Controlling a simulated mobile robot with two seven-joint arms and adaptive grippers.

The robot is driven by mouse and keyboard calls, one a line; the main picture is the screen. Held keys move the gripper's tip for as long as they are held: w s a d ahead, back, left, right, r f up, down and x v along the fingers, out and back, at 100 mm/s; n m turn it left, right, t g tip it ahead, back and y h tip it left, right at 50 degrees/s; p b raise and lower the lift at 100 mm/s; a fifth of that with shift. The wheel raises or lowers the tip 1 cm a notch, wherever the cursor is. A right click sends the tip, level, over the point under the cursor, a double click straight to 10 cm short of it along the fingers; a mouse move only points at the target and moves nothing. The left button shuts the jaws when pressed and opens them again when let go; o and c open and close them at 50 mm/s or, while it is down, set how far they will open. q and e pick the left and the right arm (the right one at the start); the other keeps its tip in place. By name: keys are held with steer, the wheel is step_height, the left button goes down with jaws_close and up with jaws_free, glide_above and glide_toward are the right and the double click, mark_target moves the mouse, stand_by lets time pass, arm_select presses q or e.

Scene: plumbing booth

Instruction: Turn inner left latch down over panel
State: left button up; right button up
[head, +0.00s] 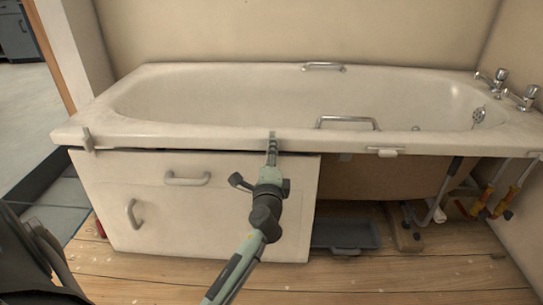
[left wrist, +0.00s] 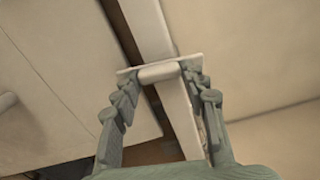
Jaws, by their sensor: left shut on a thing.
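The white bath (head: 290,135) has pale latches along its front rim. The left panel (head: 150,220) stands upright under the rim. My left gripper (head: 272,142) is at the front rim, near the panel's upper right part. It is shut on the inner left latch, which its fingers hide in the head view. In the left wrist view, the latch (left wrist: 158,74) is a short rounded pale bar on a thin plate, between the fingertips of my left gripper (left wrist: 160,77). I cannot tell whether it overlaps the panel. My right gripper is not in view.
The outer left latch (head: 88,140) hangs down at the panel's left corner. Another latch (head: 388,153) lies sideways right of the gripper. Right of the panel the underside is open, with a dark tray (head: 345,236) and pipes (head: 490,200). The panel has two handles (head: 187,179).

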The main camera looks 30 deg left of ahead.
arm_select(q)
steer(key=shift+a+r, duration=0.25)
steer(key=o, duration=0.9)
steer(key=shift+o, duration=1.3)
steer(key=shift+w+f, duration=0.1)
steer(key=shift+d+f, duration=0.1)
steer(key=v, duration=1.2)
